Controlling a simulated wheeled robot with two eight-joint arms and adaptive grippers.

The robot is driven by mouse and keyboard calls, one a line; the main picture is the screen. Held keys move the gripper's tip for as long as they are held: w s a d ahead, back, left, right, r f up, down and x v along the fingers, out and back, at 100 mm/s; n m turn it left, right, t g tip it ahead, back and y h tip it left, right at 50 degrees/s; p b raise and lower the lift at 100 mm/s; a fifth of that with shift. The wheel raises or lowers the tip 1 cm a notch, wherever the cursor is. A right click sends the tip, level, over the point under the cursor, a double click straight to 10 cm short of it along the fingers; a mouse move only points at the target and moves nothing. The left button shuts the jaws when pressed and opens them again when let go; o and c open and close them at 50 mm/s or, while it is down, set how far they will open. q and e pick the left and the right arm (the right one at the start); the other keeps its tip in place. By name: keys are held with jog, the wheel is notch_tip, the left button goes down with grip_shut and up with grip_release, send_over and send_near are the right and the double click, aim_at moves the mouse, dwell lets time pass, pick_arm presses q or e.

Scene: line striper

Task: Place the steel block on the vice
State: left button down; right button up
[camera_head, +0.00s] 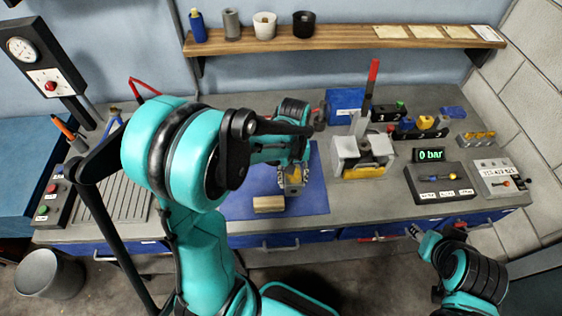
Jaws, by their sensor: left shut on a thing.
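My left gripper (293,182) is over the right part of the blue mat, pointing down, to the left of the vice. It is shut on a small greyish block, which I take to be the steel block (293,174); fingers and wrist hide much of it. I cannot tell whether the block touches the mat. The vice (347,148) is a light grey body with a yellow front part and an upright red-tipped lever, standing on the bench. My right gripper (416,233) is low at the bench's front edge, far from the block; its jaws are too small to read.
A tan block (269,204) lies at the front of the blue mat (313,200). A blue box (345,104) stands behind the vice. A gauge box reading 0 bar (438,185) is to its right. A wooden shelf (340,38) runs above the bench.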

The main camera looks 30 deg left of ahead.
pick_arm(q)
jog(key=shift+a+f, duration=0.1)
jog(key=shift+a, duration=0.35)
jog(key=a+f, duration=0.2)
jog(key=a, duration=0.1)
jog(key=w+a+f+b, duration=0.1)
jog(key=a+f, duration=0.1)
jog(key=a, duration=0.1)
jog(key=a+f, duration=0.2)
jog(key=a, duration=0.1)
jog(key=shift+w+a, duration=0.25)
jog(key=shift+a, duration=0.1)
jog(key=shift+a+f, duration=0.2)
jog(key=shift+a, duration=0.25)
notch_tip(320, 180, down, 4)
jog(key=shift+f+b, duration=0.1)
jog(key=shift+b, duration=0.5)
jog(key=c, duration=0.9)
grip_release()
jog(key=shift+o, duration=0.2)
